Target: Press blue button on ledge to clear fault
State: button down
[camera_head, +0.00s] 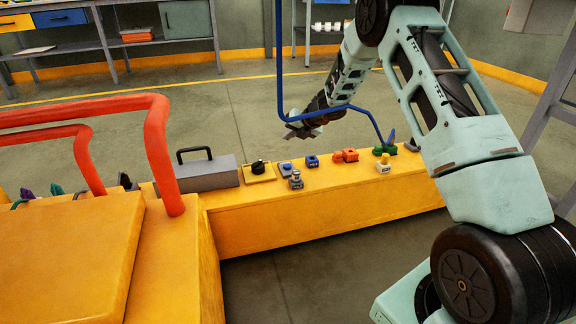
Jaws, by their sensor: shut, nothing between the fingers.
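Two small blue items sit on the yellow ledge (338,190). One is a blue-topped piece (286,166) on the left, and the other is a blue block-like piece (312,161) just right of it. I cannot tell for sure which is the button. My gripper (297,130) is above and behind these two, apart from them, with empty space between. Its fingers are small and dark here and look shut, with nothing held. My pale green arm reaches in from the right.
A black knob on a yellow box (259,171) and a grey handled box (208,174) stand left. A grey piece (295,181), orange-red piece (345,156), green piece (385,149) and yellow-topped white piece (384,166) share the ledge. A blue bar (280,70) passes by my gripper; red rails (156,145) rise left.

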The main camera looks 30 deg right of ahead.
aim_at(290, 166)
jog(key=shift+f, duration=0.15)
notch_tip(290, 166, down, 9)
jog(key=b, duration=0.8)
jog(key=shift+r, duration=0.2)
jog(key=shift+f, duration=0.1)
dwell(1.4)
jog(key=shift+f, duration=0.3)
jog(key=shift+f+b, duration=0.5)
jog(key=shift+b, duration=0.05)
dwell(0.6)
jog(key=shift+r, duration=0.1)
jog(key=shift+r+p, duration=0.8)
